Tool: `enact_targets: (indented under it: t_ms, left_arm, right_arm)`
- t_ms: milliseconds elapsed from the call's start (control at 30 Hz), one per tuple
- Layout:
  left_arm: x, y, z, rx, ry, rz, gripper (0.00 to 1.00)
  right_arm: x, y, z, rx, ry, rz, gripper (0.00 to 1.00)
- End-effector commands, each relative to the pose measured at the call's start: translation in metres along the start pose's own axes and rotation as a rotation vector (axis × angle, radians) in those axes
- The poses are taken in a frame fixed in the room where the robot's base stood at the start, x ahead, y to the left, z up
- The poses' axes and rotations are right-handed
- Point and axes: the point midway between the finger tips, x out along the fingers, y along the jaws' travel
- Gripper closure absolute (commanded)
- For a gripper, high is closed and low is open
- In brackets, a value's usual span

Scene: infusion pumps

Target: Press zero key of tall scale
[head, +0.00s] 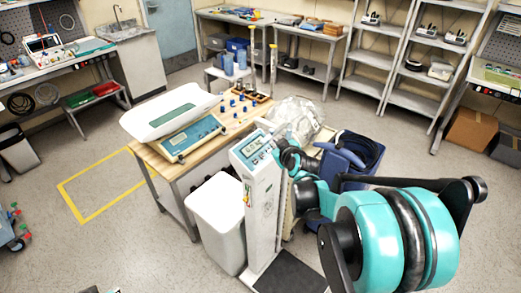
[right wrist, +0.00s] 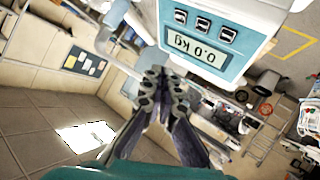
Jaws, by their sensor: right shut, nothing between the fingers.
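The tall scale (head: 262,190) stands upright in the middle of the head view, with its tilted display head (head: 256,147) on top and a dark platform at its foot. Which one is zero cannot be read. My right gripper (head: 284,150) is at the right side of the display head. In the wrist view its shut, empty fingertips (right wrist: 165,80) lie beside the display's edge, apart from the keys. My left gripper is out of view.
A wooden table (head: 160,160) with a baby scale (head: 180,125) and small blue items stands left of the tall scale. A white bin (head: 217,215) is beside its column. A blue chair-like item (head: 350,150) stands right, behind my arm.

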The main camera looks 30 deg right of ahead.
Motion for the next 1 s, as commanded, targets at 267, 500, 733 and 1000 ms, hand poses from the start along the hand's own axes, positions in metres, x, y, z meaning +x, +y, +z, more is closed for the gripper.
enact_targets:
  t_ms: [267, 500, 733, 1000]
  left_arm:
    - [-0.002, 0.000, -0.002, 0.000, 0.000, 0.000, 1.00]
    - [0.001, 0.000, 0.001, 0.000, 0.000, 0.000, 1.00]
    - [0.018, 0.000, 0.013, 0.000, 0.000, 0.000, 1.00]
    - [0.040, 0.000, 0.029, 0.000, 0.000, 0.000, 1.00]
  right_arm:
    - [0.001, 0.004, -0.002, -0.018, 0.010, 0.010, 1.00]
    - [0.004, 0.002, 0.000, -0.018, 0.010, 0.008, 1.00]
    - [0.023, -0.012, 0.015, -0.019, 0.010, 0.007, 1.00]
    - [0.049, -0.031, 0.035, -0.018, 0.009, 0.007, 1.00]
